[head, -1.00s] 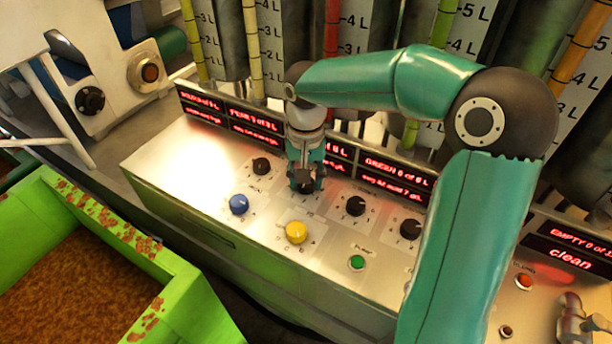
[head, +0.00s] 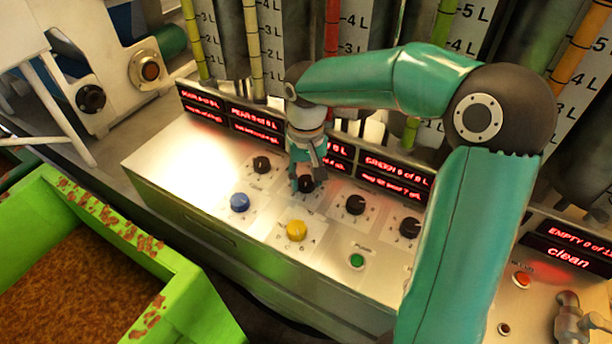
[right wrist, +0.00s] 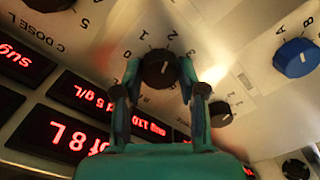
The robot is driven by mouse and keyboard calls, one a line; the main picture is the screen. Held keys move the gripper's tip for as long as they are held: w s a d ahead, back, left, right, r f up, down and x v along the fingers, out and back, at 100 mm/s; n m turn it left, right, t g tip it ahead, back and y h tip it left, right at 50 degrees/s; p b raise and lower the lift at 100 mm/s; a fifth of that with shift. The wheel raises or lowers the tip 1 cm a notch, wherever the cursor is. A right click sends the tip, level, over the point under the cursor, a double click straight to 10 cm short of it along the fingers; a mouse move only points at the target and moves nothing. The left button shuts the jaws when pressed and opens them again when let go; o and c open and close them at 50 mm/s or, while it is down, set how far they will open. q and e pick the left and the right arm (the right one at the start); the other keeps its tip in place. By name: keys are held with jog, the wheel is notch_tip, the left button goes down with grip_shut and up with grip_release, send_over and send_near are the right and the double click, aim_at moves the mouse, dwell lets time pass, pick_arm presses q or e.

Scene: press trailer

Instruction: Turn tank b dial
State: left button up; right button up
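A row of black dials sits on the sloped metal panel (head: 190,165). The second black dial from the left (head: 306,184), seemingly tank b's, lies at my right gripper (head: 308,182). In the right wrist view this dial (right wrist: 160,68) with a white pointer line sits between the two fingertips of my right gripper (right wrist: 159,72). The fingers are spread on both sides of it, with a narrow gap on the left; contact on the right is unclear. Its letter label is hidden; the neighbouring dial (right wrist: 48,2) reads "C DOSE L". My left gripper is not in view.
Other black dials (head: 261,165) (head: 355,204) flank it closely. Red displays (head: 255,122) and tanks stand behind. A green bin (head: 190,300) is at lower left.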

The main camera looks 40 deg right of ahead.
aim_at(306, 180)
jog(key=o, duration=0.5)
jog(key=shift+c, duration=0.2)
jog(key=shift+r, duration=0.1)
notch_tip(306, 180, up, 12)
jog(key=shift+f, duration=0.2)
dwell(0.4)
